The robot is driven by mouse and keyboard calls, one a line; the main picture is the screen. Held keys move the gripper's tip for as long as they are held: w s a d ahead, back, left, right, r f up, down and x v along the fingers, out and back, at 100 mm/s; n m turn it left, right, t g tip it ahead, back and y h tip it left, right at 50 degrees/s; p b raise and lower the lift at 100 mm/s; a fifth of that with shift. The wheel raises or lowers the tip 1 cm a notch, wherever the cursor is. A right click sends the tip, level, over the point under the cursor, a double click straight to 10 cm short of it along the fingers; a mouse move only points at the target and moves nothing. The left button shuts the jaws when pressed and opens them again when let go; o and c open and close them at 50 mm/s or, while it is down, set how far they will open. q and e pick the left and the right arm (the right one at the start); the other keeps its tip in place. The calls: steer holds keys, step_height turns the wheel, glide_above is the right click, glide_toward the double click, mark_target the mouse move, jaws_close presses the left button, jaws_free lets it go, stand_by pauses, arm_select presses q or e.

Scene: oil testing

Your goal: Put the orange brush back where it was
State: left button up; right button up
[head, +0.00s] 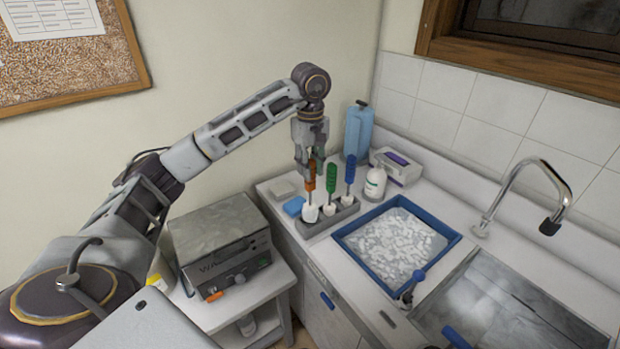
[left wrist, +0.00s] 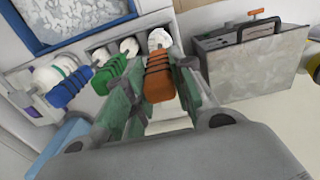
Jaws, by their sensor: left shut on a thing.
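The orange brush (head: 311,180) stands upright with its white head low at the left slot of the grey holder (head: 347,212). Whether its head rests inside the slot I cannot tell. My left gripper (head: 310,166) is above it, pointing down, its fingers shut on the orange handle. In the left wrist view the orange handle (left wrist: 159,78) lies between the green-grey fingers (left wrist: 163,95). The green brush (head: 332,180) and the blue brush (head: 349,176) stand in the holder to its right. My right gripper is not in view.
A blue tray of white pieces (head: 345,238) lies right of the holder, beside the sink (head: 500,310). A blue sponge (head: 294,206) is left of the holder. A blue bottle (head: 358,130) and white bottle (head: 375,183) stand behind. A metal box device (head: 222,250) stands at left.

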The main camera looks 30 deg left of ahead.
mark_target(310, 192)
arm_select(q)
steer(key=shift+f, duration=2.15)
steer(key=o, duration=1)
steer(key=shift+c, duration=0.2)
